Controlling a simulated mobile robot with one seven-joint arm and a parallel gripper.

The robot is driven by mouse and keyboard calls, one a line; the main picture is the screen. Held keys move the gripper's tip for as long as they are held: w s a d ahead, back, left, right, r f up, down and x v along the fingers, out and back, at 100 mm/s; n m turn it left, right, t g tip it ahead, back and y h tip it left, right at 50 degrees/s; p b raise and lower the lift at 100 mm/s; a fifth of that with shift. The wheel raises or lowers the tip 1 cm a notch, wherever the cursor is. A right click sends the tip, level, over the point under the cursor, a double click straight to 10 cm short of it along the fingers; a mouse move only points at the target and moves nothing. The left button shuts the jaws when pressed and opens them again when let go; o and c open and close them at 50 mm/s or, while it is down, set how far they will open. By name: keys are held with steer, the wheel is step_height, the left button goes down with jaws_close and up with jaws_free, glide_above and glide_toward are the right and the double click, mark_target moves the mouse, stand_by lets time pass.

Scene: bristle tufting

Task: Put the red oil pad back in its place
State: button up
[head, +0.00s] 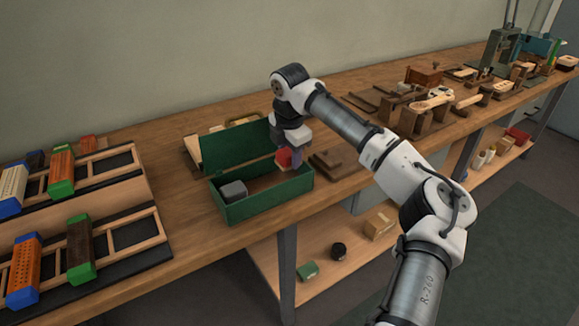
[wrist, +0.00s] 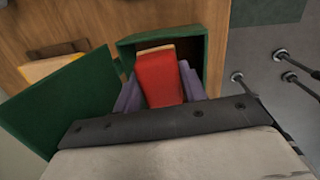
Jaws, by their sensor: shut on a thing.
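The red oil pad (head: 284,158) is between the fingers of my gripper (head: 291,158). The wrist view shows the red pad (wrist: 158,82), with a tan far edge, held between the two purple fingers of my gripper (wrist: 160,90). The pad is over the right part of an open green box (head: 265,205); I cannot tell whether it touches the box floor. The box's lid (head: 235,146) stands open at the back. The box rim (wrist: 135,42) and lid (wrist: 60,105) also show in the wrist view.
A grey block (head: 233,191) sits in the left part of the box. Wooden racks with coloured brushes (head: 80,245) lie to the left. A brown wooden block (head: 338,161) lies just right of the box. Bare bench (head: 182,220) shows between racks and box.

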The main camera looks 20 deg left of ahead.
mark_target(290, 169)
steer(key=shift+f+p, duration=0.7)
steer(key=shift+f, duration=1.55)
steer(key=shift+f, duration=0.15)
steer(key=o, duration=0.9)
steer(key=shift+f+b, duration=0.15)
steer(key=shift+b, duration=0.3)
steer(key=shift+f+b, duration=0.15)
steer(key=shift+b, duration=0.35)
steer(key=r, duration=0.4)
steer(key=s+r, duration=0.1)
steer(key=r, duration=0.4)
steer(key=s+r, duration=0.1)
steer(key=r, duration=0.4)
steer(key=shift+s+d+r, duration=0.1)
steer(key=shift+d, duration=0.2)
